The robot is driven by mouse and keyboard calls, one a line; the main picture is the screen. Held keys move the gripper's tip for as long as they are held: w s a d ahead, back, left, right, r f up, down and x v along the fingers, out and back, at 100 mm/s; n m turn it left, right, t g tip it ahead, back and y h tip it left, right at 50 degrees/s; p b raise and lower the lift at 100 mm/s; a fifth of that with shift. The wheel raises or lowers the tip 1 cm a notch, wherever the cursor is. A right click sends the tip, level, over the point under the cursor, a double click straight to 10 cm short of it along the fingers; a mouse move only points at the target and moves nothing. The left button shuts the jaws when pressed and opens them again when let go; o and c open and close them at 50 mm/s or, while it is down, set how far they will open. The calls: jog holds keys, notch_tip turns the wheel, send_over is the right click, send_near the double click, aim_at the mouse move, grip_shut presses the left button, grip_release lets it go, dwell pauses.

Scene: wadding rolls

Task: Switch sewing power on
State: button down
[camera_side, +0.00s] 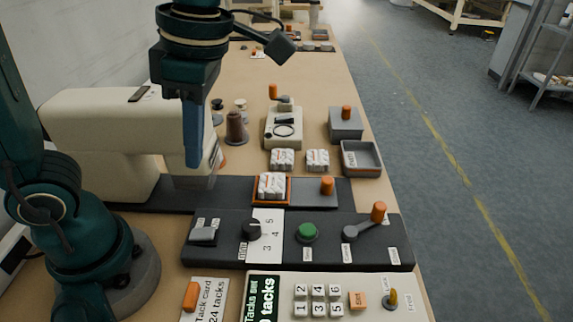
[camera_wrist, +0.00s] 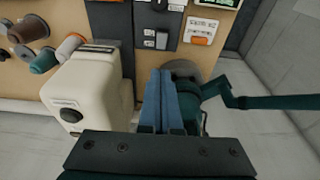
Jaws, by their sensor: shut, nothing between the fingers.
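A dark control panel (camera_side: 275,262) lies on the bench in front of the sewing machine. A grey rocker switch (camera_side: 203,235) with small labels is at its left end; the labels are too small to read. The switch also shows in the wrist view (camera_wrist: 156,39), beyond my fingertips. The cream sewing machine (camera_side: 95,125) stands behind and left of the panel; in the wrist view it is left of my fingers (camera_wrist: 88,90). My gripper (camera_side: 195,163) points down with its blue fingers shut and empty, above and behind the switch, touching nothing I can see.
The panel also carries a black dial (camera_side: 251,229), a green button (camera_side: 307,232) and an orange-tipped lever (camera_side: 378,212). White wadding rolls (camera_side: 272,186) sit in an orange-edged tray behind it. A keypad panel (camera_side: 340,297) and a tack card (camera_side: 205,301) lie in front.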

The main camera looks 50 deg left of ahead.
jog(key=shift+f, duration=0.15)
send_over(208, 231)
jog(key=f, duration=0.9)
jog(key=shift+s+a+f, duration=0.2)
jog(key=shift+s+f, duration=0.05)
jog(key=f, duration=0.3)
jog(key=shift+w+d, duration=0.25)
jog(key=shift+w+f, duration=0.1)
jog(key=shift+f, duration=0.35)
jog(key=shift+d+f, duration=0.1)
jog(key=shift+w+d+f, duration=0.1)
jog(key=shift+w+f, duration=0.05)
jog(key=shift+f, duration=0.15)
jog(key=shift+s+a+r, duration=0.25)
jog(key=shift+s+a, duration=0.3)
